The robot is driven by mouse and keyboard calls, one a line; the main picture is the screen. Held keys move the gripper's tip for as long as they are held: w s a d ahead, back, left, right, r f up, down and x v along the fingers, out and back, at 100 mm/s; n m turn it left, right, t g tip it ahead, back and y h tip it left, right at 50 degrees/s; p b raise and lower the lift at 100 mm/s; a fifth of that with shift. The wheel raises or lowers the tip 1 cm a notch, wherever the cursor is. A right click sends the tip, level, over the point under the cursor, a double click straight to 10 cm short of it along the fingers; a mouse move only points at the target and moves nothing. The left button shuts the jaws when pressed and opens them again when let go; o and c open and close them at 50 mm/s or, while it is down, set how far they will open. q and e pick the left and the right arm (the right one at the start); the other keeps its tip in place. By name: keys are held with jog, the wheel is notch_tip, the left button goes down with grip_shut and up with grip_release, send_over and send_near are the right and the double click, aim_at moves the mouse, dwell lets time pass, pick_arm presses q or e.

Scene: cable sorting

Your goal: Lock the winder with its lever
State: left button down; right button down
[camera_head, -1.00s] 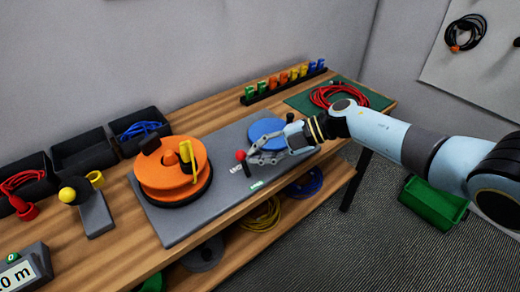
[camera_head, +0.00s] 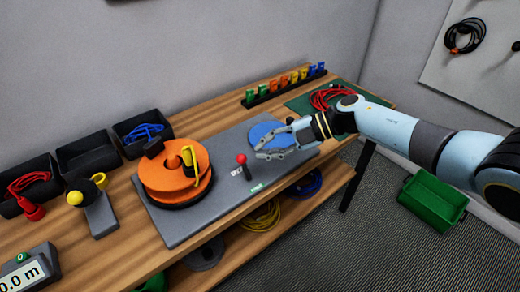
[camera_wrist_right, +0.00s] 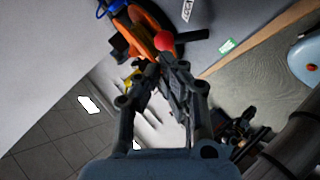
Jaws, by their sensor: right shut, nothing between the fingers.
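The winder (camera_head: 172,178) is an orange drum on a black base, on the left part of the grey board (camera_head: 175,233). The lever (camera_head: 241,159) has a red ball on a short dark stem and stands on the board to the right of the winder, beside a white label. My right gripper (camera_head: 258,155) is shut and empty, just right of the lever, with a small gap visible. In the right wrist view, the red ball (camera_wrist_right: 164,41) shows just beyond the fingertips, in front of part of the orange winder (camera_wrist_right: 143,20). My left gripper is out of view.
A blue disc (camera_head: 263,130) lies on the board behind my right gripper. Black bins (camera_head: 88,156) line the wall side at left. A yellow-knobbed device (camera_head: 101,218) stands left of the winder. A green mat (camera_head: 300,103) with red cable lies at the far right.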

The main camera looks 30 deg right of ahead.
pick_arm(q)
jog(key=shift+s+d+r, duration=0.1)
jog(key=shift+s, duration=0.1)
pick_arm(e)
jog(key=w+r+v, duration=0.1)
jog(key=v, duration=1.1)
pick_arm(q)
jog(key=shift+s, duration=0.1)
